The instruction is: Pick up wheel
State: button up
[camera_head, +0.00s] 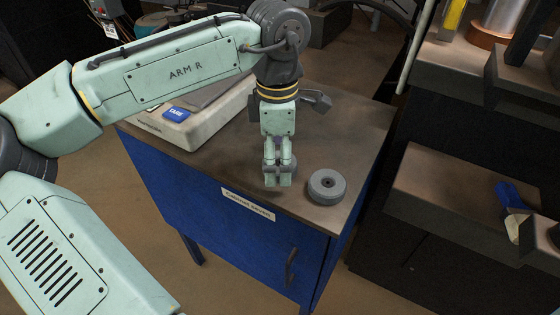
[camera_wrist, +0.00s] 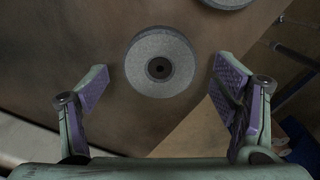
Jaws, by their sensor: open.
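A grey wheel (camera_head: 326,187) with a dark centre hole lies flat on the cabinet top, to the right of my gripper (camera_head: 278,180). Another grey disc shows partly behind my gripper's fingers in the head view. In the wrist view, one wheel (camera_wrist: 160,86) lies in the middle, ahead of and between my spread fingers, not touching them. A second wheel (camera_wrist: 228,2) is cut off at the top edge. My gripper is open and empty, pointing down over the front part of the top. I cannot tell for sure which wheel is which across the views.
The brown cabinet top (camera_head: 357,135) stands on a blue cabinet (camera_head: 190,180). A pale scale (camera_head: 200,122) with a blue label sits at its left. A dark bench with shelves (camera_head: 430,180) stands to the right. The wheels lie near the cabinet's front edge.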

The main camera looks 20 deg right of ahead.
jog(key=shift+f, duration=0.45)
jog(key=c, duration=1.4)
